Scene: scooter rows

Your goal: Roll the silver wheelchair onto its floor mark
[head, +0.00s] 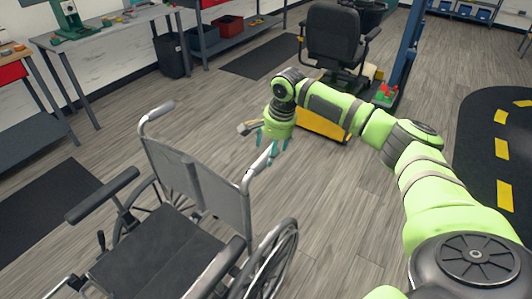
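The silver wheelchair (203,183) stands at the lower left in the head view, with a grey frame and backrest and a black seat (150,258). Its two push handles point away from me; its lower front is cut off by the frame edge. My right gripper (271,146), on the green arm from the right, points down at the tip of the wheelchair's right-hand push handle (258,167). Its teal fingers look spread apart around or beside that handle; I cannot tell whether they touch it. My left gripper is not in view. I cannot make out which marking is the wheelchair's floor mark.
A black scooter seat (336,36) on a yellow-based scooter (322,124) stands behind my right arm. A black track with yellow dashes (502,149) lies at right. Dark mats (58,199) and workbenches (108,22) line the left and back. Wood floor behind the wheelchair is clear.

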